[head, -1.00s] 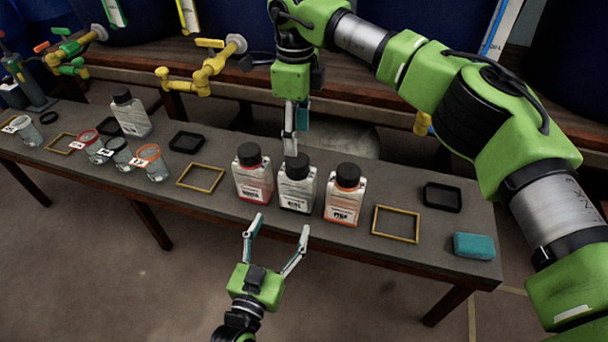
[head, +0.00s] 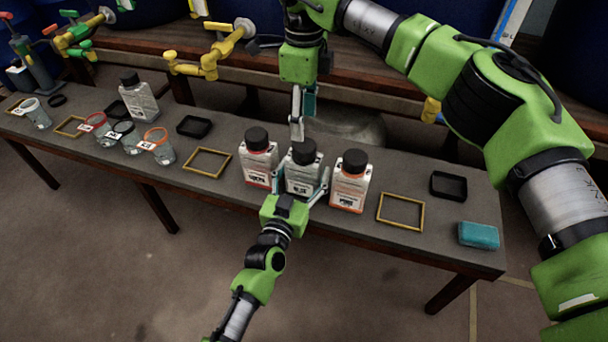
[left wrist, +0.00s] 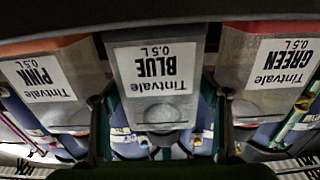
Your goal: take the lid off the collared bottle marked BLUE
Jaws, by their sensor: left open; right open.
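The bottle marked BLUE (head: 302,180) stands upright in the middle of three white bottles, with its black lid (head: 303,152) on. Its label reads upside down in the left wrist view (left wrist: 155,70). My left gripper (head: 301,182) is open, with one finger on each side of this bottle's body; I cannot tell whether they touch it. My right gripper (head: 297,136) points down just above and behind the lid, open and seen edge-on, holding nothing visible. The GREEN bottle (head: 257,172), red-collared, stands left, and the PINK bottle (head: 348,190), orange-collared, stands right.
Yellow frames (head: 207,152) (head: 381,221) lie empty on the bench either side of the bottles. Black trays (head: 194,127) (head: 448,187) and a teal sponge (head: 479,236) lie farther out. Several glass jars and another lidded bottle (head: 139,103) stand at the left.

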